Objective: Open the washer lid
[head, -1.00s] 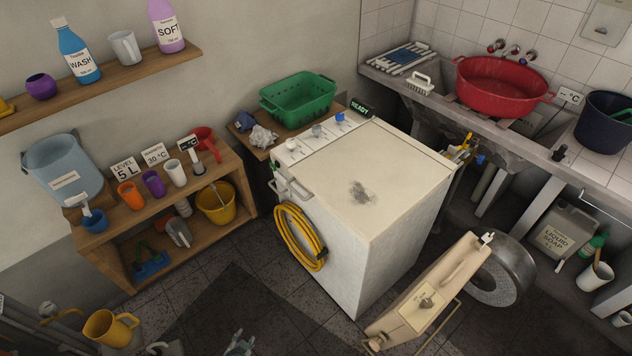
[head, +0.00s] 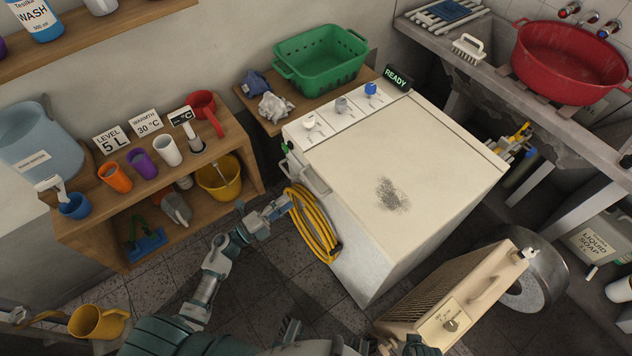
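The washer is a white, boxy machine in the middle of the head view. Its cream lid (head: 430,150) lies flat and shut on top, with a dark smudge near the middle. A control strip with several knobs (head: 341,105) runs along its back left edge. A pale handle-like bar (head: 308,176) sits at the upper left side, above a coiled yellow hose (head: 318,232). My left gripper (head: 284,206) is just left of the hose, below the bar, and apart from the lid. Its fingers are too small to read.
A green basket (head: 320,60) and crumpled cloths stand on a shelf behind the washer. A wooden shelf unit (head: 80,235) with cups is at left. A beige heater (head: 455,300) stands close at the right front. A lit READY sign (head: 397,78) is at the lid's back corner.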

